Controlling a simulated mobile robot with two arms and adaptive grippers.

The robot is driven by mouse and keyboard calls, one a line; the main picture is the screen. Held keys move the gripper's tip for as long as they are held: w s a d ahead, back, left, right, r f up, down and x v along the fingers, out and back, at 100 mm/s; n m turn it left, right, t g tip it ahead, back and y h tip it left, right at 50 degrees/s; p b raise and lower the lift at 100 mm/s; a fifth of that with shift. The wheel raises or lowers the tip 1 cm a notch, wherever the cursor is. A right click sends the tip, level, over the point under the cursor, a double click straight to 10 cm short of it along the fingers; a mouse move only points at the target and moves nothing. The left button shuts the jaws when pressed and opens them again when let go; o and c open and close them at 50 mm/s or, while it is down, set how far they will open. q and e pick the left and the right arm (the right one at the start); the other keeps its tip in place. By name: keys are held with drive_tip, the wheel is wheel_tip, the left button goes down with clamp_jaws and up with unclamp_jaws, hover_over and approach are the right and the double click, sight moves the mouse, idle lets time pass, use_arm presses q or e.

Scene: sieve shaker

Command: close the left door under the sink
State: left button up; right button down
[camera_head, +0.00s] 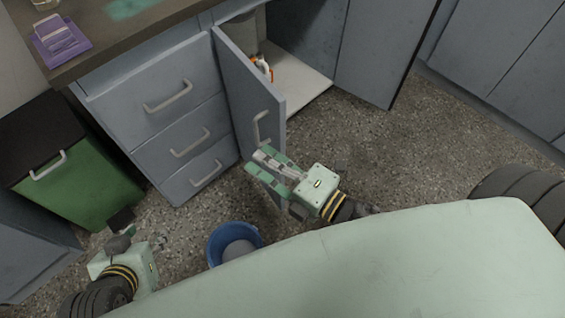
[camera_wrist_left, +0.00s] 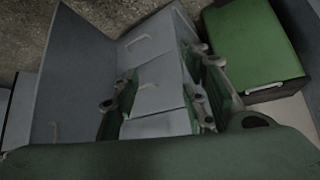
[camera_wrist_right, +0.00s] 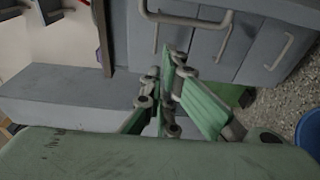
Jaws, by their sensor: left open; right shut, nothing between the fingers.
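The left door (camera_head: 250,95) under the sink is a grey-blue panel standing open, swung out beside the drawers. Its pale bar handle (camera_head: 262,127) is near its free edge. In the left wrist view, a large grey-blue panel (camera_wrist_left: 75,60) with a handle looks like this door. My right gripper (camera_head: 259,163) is shut and empty, just below the handle near the door's free edge; whether it touches is unclear. My left gripper (camera_head: 126,228) is open and empty, low at the left, away from the door. Its fingers show in the left wrist view (camera_wrist_left: 165,95).
The right door (camera_head: 382,50) is also open. Drawers (camera_head: 165,125) with bar handles stand left of the left door. A green bin (camera_head: 80,190) is further left. A blue bucket (camera_head: 214,246) stands on the floor between my grippers. Orange-marked items (camera_head: 262,66) sit inside the cabinet.

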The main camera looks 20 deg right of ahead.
use_arm(q)
drive_tip(key=shift+t+h, duration=0.3)
drive_tip(key=shift+t, duration=0.6)
drive_tip(key=shift+w+d+r+b, duration=0.2)
drive_tip(key=shift+w+d+r, duration=0.1)
drive_tip(key=shift+w+r, duration=0.45)
drive_tip(key=shift+w+d+r+b, duration=0.25)
drive_tip(key=shift+w+r, duration=0.2)
drive_tip(key=shift+w, duration=0.45)
use_arm(e)
drive_tip(key=shift+w+d, duration=0.55)
drive_tip(key=shift+d, duration=0.25)
drive_tip(key=shift+w+d, duration=0.5)
drive_tip(key=shift+d, duration=0.25)
